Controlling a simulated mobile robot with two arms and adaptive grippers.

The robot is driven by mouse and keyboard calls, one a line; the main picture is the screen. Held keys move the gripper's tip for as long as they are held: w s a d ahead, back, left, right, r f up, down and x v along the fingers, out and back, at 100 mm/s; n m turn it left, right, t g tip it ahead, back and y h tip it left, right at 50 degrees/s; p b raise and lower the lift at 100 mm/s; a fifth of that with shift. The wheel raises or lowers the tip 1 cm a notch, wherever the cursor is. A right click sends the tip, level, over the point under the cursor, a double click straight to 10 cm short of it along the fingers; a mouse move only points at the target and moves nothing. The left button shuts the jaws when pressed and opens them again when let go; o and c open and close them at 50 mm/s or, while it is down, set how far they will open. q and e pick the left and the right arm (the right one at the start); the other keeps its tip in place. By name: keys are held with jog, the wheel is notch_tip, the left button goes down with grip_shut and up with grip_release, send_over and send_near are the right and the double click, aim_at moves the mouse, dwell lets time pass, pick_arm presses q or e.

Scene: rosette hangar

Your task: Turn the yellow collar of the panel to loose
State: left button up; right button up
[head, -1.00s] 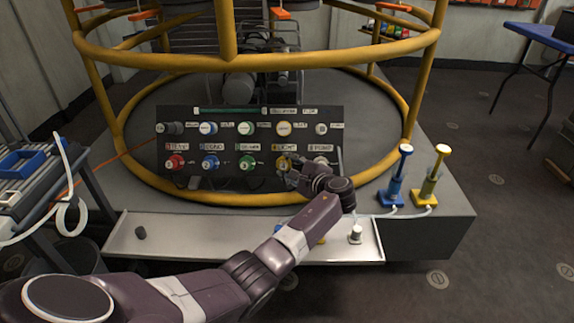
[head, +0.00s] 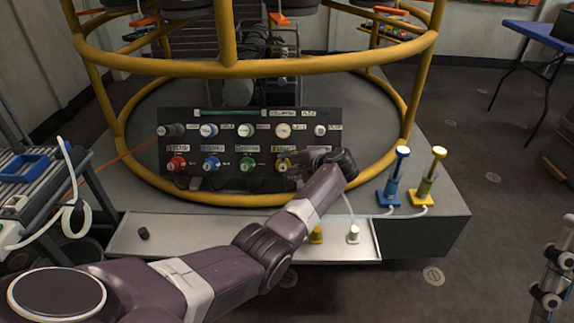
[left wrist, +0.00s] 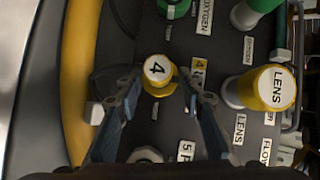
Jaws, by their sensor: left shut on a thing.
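The yellow collar (head: 283,164) is in the lower row of the dark sloped panel (head: 250,180), right of the green one. In the left wrist view the yellow collar (left wrist: 159,91) has a white face marked 4. My left gripper (left wrist: 160,84) has one finger on each side of the collar and is shut on it. In the head view my left wrist hides the lower right of the panel. Part of my right gripper (head: 553,278) shows at the right edge; its fingertips cannot be made out.
Red (head: 177,164), blue (head: 211,163) and green (head: 247,164) collars sit left of it. A yellow LENS cap (left wrist: 270,90) is close to one finger. A yellow ring rail (head: 250,199) surrounds the panel. Blue (head: 396,180) and yellow (head: 430,180) hand pumps stand right.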

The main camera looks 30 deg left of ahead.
pick_arm(q)
jog(key=shift+f, duration=0.1)
jog(key=o, duration=1.2)
jog(key=shift+c, duration=0.2)
jog(key=shift+s+d+r, duration=0.1)
jog(key=shift+d+r, duration=0.25)
jog(key=shift+d, duration=0.05)
jog(key=v, duration=1.1)
